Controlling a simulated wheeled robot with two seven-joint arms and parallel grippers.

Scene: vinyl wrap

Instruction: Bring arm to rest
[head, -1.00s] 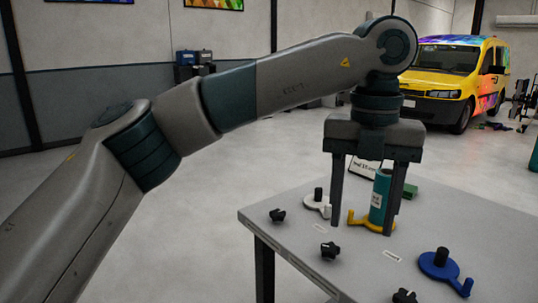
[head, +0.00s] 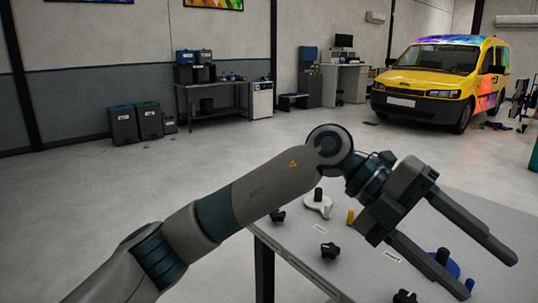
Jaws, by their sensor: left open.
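My left arm comes in from the lower left and reaches over the grey table (head: 308,262). My left gripper (head: 488,275) is open and empty, with its two fingers apart and pointing to the lower right above the table. My right gripper is not in view. The white holder with a black peg (head: 318,203) stands at the table's back left. The yellow holder (head: 350,217) is mostly hidden behind my gripper, and so is the teal cylinder's place. The blue holder (head: 450,266) shows partly behind a finger.
Black knobs (head: 330,250) sit along the table's near side, with another knob (head: 404,296) at the bottom edge. A yellow van (head: 430,85) stands at the back right. A workbench (head: 212,88) and bins (head: 137,122) line the far wall. The floor left of the table is clear.

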